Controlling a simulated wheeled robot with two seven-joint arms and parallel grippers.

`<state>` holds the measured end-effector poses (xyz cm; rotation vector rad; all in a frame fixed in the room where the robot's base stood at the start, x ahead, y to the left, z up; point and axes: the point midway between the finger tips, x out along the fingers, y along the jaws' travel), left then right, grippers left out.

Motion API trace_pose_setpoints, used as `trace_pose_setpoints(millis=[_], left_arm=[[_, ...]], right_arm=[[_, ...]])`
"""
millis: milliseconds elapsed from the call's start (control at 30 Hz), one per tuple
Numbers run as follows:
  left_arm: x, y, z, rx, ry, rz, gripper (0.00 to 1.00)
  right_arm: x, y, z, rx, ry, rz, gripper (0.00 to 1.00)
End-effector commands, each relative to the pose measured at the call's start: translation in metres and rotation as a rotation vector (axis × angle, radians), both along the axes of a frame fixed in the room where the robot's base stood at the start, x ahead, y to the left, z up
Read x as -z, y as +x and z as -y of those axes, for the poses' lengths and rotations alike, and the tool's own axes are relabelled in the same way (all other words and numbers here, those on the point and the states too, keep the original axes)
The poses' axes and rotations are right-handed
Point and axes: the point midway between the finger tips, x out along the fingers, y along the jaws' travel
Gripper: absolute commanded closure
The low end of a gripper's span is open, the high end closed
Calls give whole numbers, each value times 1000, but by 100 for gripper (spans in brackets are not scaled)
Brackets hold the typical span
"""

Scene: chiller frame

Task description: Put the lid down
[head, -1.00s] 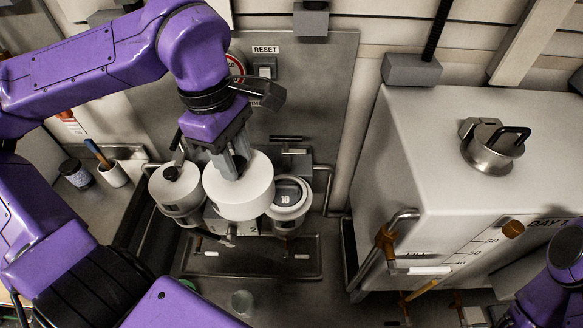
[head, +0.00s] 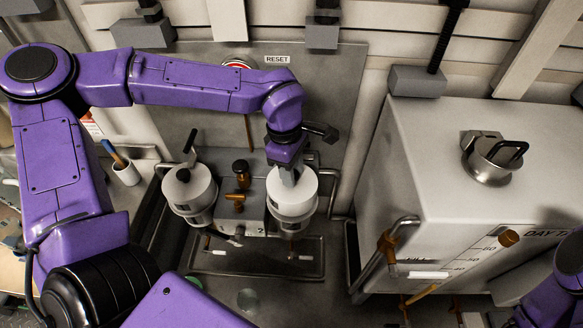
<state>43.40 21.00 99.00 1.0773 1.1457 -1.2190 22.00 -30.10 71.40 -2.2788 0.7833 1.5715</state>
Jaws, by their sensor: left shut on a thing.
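The lid (head: 296,202) is a thick white round cap in the middle of the head view. My left gripper (head: 289,174) is shut on the top of the lid and points down. The lid is over the right-hand canister (head: 291,226), whose lower body shows just beneath it. The lid hides the canister's mouth, and I cannot tell whether it rests on the rim or hovers slightly above. My right gripper is out of view; only a purple part of my right arm shows at the lower right edge.
A second canister (head: 190,196) with a white top and a dark handle stands to the left. A grey block with brass fittings (head: 238,198) sits between them. A drip tray (head: 225,264) lies below. A large white tank (head: 440,185) stands to the right.

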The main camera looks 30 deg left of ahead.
Motion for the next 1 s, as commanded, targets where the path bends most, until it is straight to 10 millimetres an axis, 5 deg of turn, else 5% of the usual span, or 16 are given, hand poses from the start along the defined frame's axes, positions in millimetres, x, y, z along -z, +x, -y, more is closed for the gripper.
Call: trace_pose_setpoints(millis=[600,633,700,1000], left_arm=[[11,0,0,1,0,1,100],[11,0,0,1,0,0,56],[11,0,0,1,0,0,40],[9,0,0,0,0,1,40]], right_arm=[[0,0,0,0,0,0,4],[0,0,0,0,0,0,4],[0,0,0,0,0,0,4],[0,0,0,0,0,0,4]])
